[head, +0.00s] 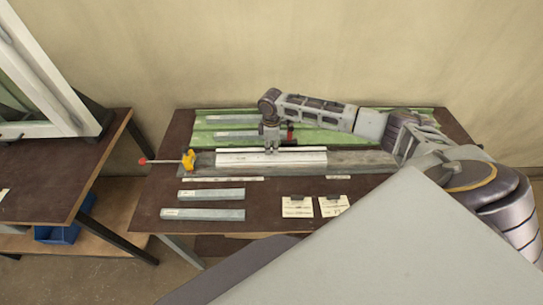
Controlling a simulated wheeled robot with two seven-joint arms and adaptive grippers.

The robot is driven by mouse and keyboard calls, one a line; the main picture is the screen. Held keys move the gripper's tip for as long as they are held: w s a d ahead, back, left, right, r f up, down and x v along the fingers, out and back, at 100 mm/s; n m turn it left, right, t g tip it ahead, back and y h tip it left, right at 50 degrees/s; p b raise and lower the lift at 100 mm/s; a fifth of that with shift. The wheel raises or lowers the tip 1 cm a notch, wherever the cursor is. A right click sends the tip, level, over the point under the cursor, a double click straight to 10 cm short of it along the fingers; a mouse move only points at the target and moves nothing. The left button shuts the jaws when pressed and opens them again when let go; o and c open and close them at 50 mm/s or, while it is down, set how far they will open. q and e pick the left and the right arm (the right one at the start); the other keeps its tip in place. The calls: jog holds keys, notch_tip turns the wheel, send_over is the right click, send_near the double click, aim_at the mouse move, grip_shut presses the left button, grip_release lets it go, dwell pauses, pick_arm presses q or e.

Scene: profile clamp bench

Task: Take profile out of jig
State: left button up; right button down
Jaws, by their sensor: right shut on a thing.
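The white profile (290,159) lies lengthwise along the grey jig (365,158) on the bench. My right gripper (271,147) points down at it from behind and is shut on its back side, left of its middle. The gripper's fingertips are small here, and I cannot tell whether the profile is lifted off the jig. A yellow clamp (188,160) with a rod and red knob (143,161) sits at the jig's left end, apart from the profile. My left gripper is not in view.
Grey profiles lie on the green mat (345,141) at the back, and two more (203,214) lie in front of the jig. Two paper cards (297,207) lie at the front. A side table (50,160) with a window frame (45,90) stands left.

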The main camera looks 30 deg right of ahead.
jog(key=shift+r, duration=0.25)
notch_tip(320, 180, up, 28)
jog(key=b, duration=0.2)
jog(key=shift+f, duration=0.15)
dwell(0.6)
dwell(0.7)
